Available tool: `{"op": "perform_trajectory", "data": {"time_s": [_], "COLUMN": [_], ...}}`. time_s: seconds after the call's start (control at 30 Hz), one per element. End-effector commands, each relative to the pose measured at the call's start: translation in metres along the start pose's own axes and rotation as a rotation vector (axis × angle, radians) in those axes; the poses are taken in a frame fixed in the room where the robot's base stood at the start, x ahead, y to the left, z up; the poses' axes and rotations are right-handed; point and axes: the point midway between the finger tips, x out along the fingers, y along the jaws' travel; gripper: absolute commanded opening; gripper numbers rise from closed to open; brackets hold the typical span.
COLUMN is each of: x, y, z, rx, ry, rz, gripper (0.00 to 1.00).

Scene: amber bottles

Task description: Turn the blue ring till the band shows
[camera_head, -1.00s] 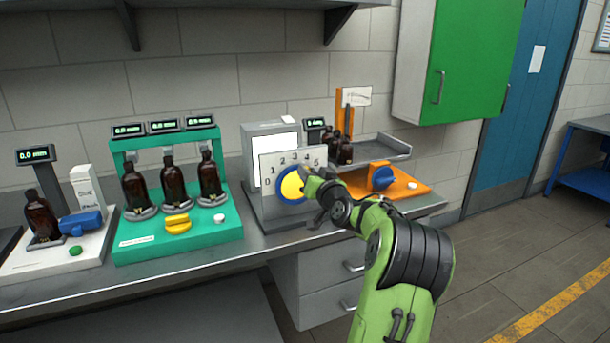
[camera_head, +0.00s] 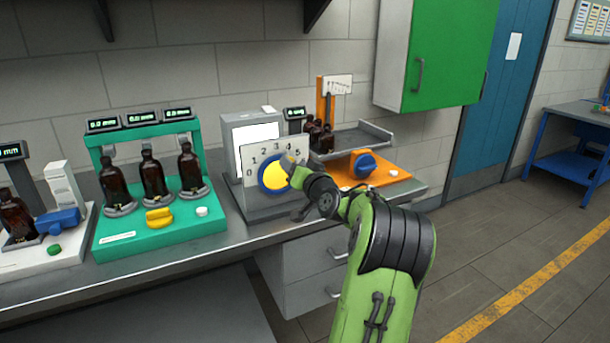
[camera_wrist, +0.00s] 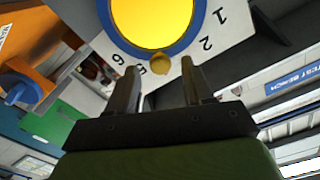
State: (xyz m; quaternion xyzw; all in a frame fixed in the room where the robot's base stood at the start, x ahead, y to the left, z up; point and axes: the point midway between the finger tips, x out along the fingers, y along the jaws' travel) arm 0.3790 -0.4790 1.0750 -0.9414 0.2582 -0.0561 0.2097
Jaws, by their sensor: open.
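The blue ring (camera_head: 262,184) surrounds a yellow disc (camera_head: 274,176) on a white numbered plate (camera_head: 250,152) in the head view. The ring (camera_wrist: 188,40) and yellow disc (camera_wrist: 150,18) also show at the top of the wrist view. A small yellow knob (camera_wrist: 159,66) sits at the ring's edge near the number 5. My gripper (camera_wrist: 158,72) is open, with its two fingers on either side of the knob as seen in the wrist view; I cannot tell whether they touch it. In the head view my gripper (camera_head: 294,166) covers part of the ring's right side.
A green stand (camera_head: 110,240) with several amber bottles (camera_head: 153,180) is to the left. An orange station (camera_head: 388,174) with a blue knob (camera_head: 364,164) is to the right. A green cabinet (camera_head: 445,50) hangs above on the right.

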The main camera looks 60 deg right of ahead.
Motion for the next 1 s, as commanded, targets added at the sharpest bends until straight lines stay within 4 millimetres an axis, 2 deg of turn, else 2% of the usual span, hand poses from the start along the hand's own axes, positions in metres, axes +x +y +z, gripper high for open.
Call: {"op": "perform_trajectory", "data": {"time_s": [0.3,0.5,0.67,1.0], "x": [-0.088,-0.132,-0.145,-0.145], "y": [0.002,0.001,0.0,0.0], "z": [0.0,0.0,0.0,0.0], "rx": [0.0,0.0,0.001,0.0], "ry": [0.003,0.003,0.003,0.002], "rz": [0.007,0.005,0.002,0.0], "gripper": [0.51,0.51,0.51,0.51]}}
